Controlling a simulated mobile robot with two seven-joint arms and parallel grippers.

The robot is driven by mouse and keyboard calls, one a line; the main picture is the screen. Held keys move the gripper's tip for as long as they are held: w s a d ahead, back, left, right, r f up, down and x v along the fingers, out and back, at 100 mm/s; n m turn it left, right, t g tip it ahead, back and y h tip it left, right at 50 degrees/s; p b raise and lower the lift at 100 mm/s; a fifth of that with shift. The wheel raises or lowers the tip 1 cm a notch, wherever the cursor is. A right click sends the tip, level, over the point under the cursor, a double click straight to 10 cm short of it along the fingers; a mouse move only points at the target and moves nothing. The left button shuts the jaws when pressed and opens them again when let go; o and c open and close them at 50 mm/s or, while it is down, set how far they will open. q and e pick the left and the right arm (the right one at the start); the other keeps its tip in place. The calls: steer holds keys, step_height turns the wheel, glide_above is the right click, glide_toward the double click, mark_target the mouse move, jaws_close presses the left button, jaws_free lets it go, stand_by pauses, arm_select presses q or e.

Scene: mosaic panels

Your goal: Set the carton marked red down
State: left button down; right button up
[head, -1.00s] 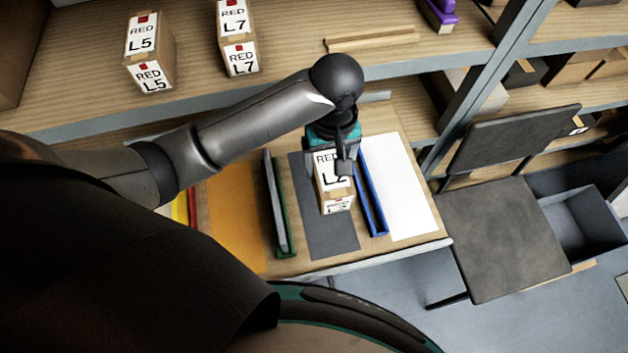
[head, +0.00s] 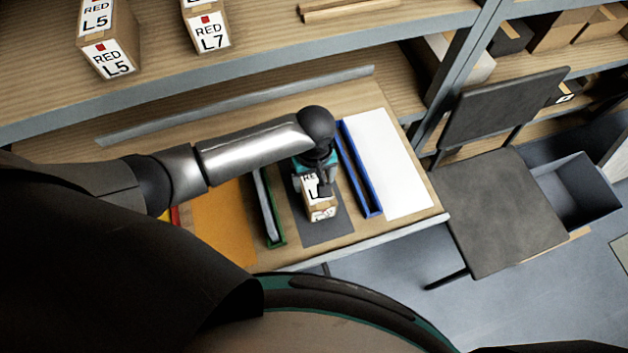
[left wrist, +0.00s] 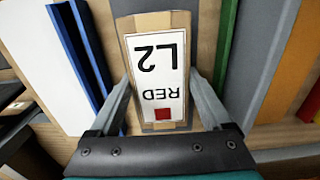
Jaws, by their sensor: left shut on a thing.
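The carton marked RED L2 (head: 321,208) is a small brown box with white labels. It is over the dark grey mat (head: 322,233) on the table. My left gripper (head: 316,184) is above it and shut on it. In the left wrist view the carton (left wrist: 158,68) sits between the two fingers (left wrist: 164,100), its RED L2 label facing the camera. I cannot tell whether its underside touches the mat. My right gripper is not in view.
A green-edged tray (head: 267,208) lies left of the mat and a blue tray (head: 360,170) right of it. A white sheet (head: 388,165) and an orange sheet (head: 224,225) lie farther out. Cartons RED L5 (head: 108,40) and RED L7 (head: 207,27) stand on the shelf. A chair (head: 498,215) stands at right.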

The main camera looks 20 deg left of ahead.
arm_select(q)
steer(key=shift+w+f, duration=0.1)
steer(key=shift+f, duration=0.3)
steer(key=shift+f, duration=0.15)
jaws_free()
step_height(320, 180, up, 12)
steer(key=p, duration=0.3)
stand_by(0.3)
